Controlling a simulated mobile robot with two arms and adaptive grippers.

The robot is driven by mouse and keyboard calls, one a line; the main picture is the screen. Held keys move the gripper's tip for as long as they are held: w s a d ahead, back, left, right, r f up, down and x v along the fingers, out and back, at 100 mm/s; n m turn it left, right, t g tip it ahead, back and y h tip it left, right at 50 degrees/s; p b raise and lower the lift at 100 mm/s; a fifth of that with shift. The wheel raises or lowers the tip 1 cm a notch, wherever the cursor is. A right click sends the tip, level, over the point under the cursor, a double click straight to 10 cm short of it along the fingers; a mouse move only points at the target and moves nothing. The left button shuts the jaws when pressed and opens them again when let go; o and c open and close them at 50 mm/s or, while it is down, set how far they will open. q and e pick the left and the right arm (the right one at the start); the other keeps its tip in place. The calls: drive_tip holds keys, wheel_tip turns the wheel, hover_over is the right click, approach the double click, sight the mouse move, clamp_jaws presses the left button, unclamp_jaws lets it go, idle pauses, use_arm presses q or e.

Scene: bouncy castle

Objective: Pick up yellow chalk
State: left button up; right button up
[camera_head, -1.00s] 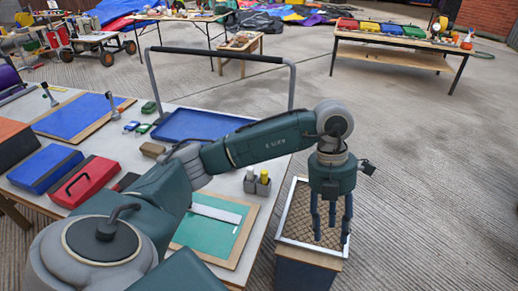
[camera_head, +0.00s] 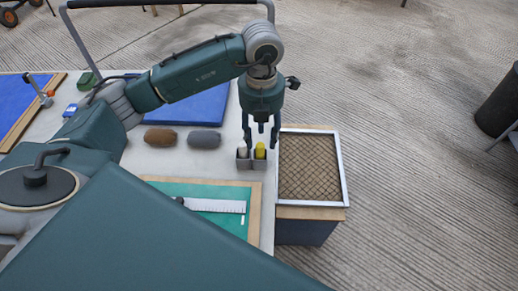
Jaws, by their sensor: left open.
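The yellow chalk (camera_head: 260,151) stands upright in the right cup of a small grey two-cup holder (camera_head: 243,163) near the right edge of the worktable. A pale chalk (camera_head: 242,152) stands in the left cup. My left gripper (camera_head: 261,141) points down over the holder with its fingers spread. The fingers appear around and just above the yellow chalk and partly hide its upper end. I cannot tell whether a finger touches it. The gripper holds nothing. My right gripper is not in view.
A brown rounded block (camera_head: 160,137) and a grey one (camera_head: 205,139) lie left of the holder. A green cutting mat (camera_head: 215,222) with a ruler (camera_head: 215,205) lies in front. A mesh-topped box (camera_head: 309,211) stands at the table's right. A blue tray (camera_head: 200,108) lies behind.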

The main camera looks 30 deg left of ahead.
sight(260, 145)
use_arm(q)
drive_tip(key=shift+f, duration=0.4)
drive_tip(key=shift+a+f, duration=0.2)
drive_tip(key=shift+f, duration=0.05)
wheel_tip(260, 145, down, 4)
drive_tip(key=shift+w+f+p, duration=0.15)
drive_tip(key=shift+f+p, duration=0.1)
drive_tip(key=shift+p, duration=0.65)
drive_tip(key=shift+f, duration=0.15)
drive_tip(key=c, duration=1.1)
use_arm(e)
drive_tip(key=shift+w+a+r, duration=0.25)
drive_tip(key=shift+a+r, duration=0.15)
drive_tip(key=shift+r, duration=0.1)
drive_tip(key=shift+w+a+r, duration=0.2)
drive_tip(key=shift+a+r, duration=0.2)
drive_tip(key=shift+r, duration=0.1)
